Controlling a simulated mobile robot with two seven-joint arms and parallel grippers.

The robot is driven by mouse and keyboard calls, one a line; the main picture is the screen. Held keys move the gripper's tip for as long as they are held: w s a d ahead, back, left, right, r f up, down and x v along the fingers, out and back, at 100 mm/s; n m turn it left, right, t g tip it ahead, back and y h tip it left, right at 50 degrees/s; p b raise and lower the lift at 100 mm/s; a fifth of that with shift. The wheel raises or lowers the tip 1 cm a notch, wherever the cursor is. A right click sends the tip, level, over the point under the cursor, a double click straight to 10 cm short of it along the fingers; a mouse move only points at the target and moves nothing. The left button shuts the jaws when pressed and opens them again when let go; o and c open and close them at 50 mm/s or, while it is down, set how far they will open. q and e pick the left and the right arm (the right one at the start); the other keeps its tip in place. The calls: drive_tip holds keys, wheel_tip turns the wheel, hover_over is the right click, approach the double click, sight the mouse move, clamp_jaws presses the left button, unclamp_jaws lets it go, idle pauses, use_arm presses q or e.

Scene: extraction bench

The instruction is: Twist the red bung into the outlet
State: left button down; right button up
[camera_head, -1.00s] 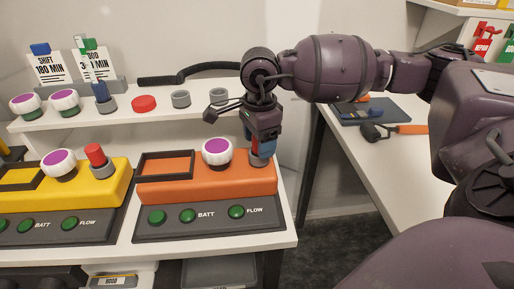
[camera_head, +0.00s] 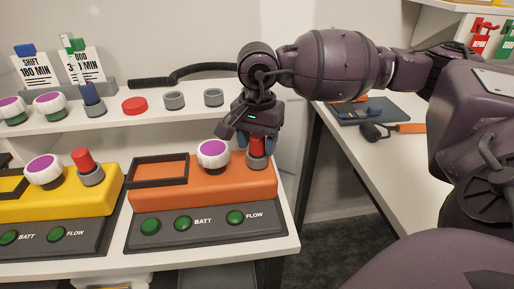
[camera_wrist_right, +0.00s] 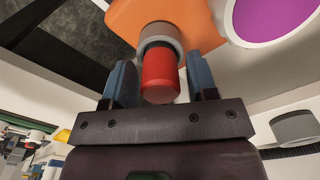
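A red bung (camera_head: 258,147) stands upright in the grey outlet (camera_head: 258,162) at the right end of the orange unit (camera_head: 207,187). In the right wrist view the red bung (camera_wrist_right: 159,76) sits in the grey collar of the outlet (camera_wrist_right: 160,34). My right gripper (camera_wrist_right: 160,78) is open, with one blue finger on each side of the bung and a clear gap on both sides. In the head view my right gripper (camera_head: 252,140) is just above and around the bung, hiding part of it. My left gripper is not in view.
A white-and-purple knob (camera_head: 213,153) stands close left of the outlet. The yellow unit (camera_head: 65,202) at left has its own red bung (camera_head: 83,159). Behind, a shelf holds a red disc (camera_head: 134,106) and grey rings (camera_head: 174,100). A side table (camera_head: 400,170) stands right.

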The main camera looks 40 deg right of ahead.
drive_tip(key=c, duration=0.8)
drive_tip(key=m+p, duration=0.1)
drive_tip(key=m, duration=0.4)
drive_tip(key=shift+o, duration=0.2)
drive_tip(key=m, duration=0.3)
drive_tip(key=shift+p, duration=0.4)
drive_tip(key=o, duration=0.6)
drive_tip(key=shift+m, duration=0.3)
drive_tip(key=o, duration=0.4)
drive_tip(key=shift+f, duration=0.1)
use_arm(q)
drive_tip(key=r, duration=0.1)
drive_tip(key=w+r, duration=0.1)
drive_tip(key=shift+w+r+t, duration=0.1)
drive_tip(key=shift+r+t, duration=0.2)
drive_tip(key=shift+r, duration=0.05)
